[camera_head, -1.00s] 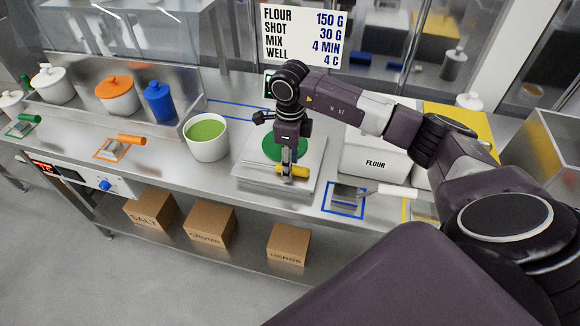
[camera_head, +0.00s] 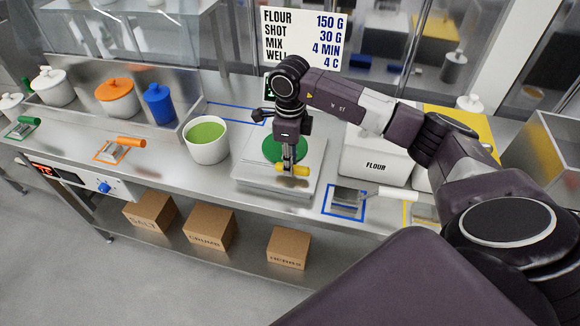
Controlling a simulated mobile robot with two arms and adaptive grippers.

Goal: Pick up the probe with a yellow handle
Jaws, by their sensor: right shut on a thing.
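The yellow handle (camera_head: 297,170) of the probe lies over the front part of a silver scale (camera_head: 263,178). My right gripper (camera_head: 289,168) points down from above and is shut on the yellow handle. The fingers hide part of the handle, and the rest of the probe cannot be made out. A green round plate or bowl (camera_head: 272,150) on the scale sits just behind the fingers. My left gripper is not in view.
A white cup of green liquid (camera_head: 207,148) stands left of the scale. A flour bin (camera_head: 374,165) stands to the right. A scraper with a white handle (camera_head: 393,192) lies in a blue square. Orange-handled (camera_head: 131,142) and green-handled tools lie further left.

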